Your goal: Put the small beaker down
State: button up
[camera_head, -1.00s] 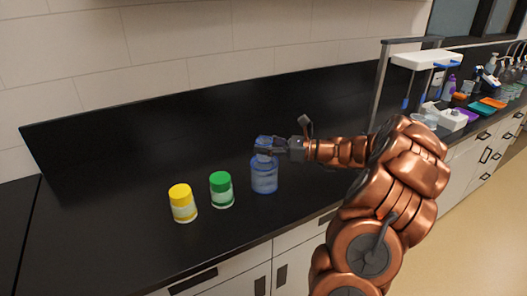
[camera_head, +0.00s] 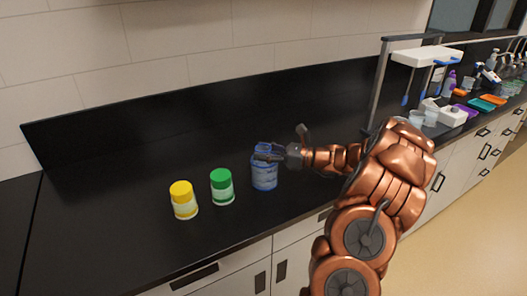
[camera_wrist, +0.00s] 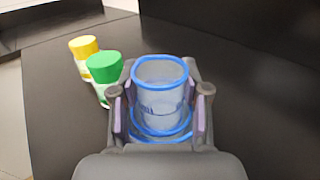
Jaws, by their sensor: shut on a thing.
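My gripper (camera_head: 268,154) is shut on a small clear beaker with a blue rim (camera_wrist: 160,85), held upright between the fingers. In the head view the small beaker (camera_head: 263,147) shows just above a larger blue-tinted clear beaker (camera_head: 264,179) standing on the counter. In the wrist view the larger beaker's blue rim (camera_wrist: 160,137) curves around below the small beaker. The small beaker's lower part appears to be at or inside the larger one's mouth; I cannot tell how deep or whether it touches the bottom.
A green-lidded jar (camera_head: 222,187) and a yellow-lidded jar (camera_head: 183,200) stand left of the beakers on the black counter (camera_head: 110,235). The counter behind them is clear. A white-topped stand (camera_head: 427,56), beakers and coloured trays crowd the far right.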

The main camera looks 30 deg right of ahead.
jog(key=shift+f, duration=0.4)
jog(key=o, duration=0.8)
jog(key=shift+o, duration=0.2)
jog(key=shift+r, duration=0.1)
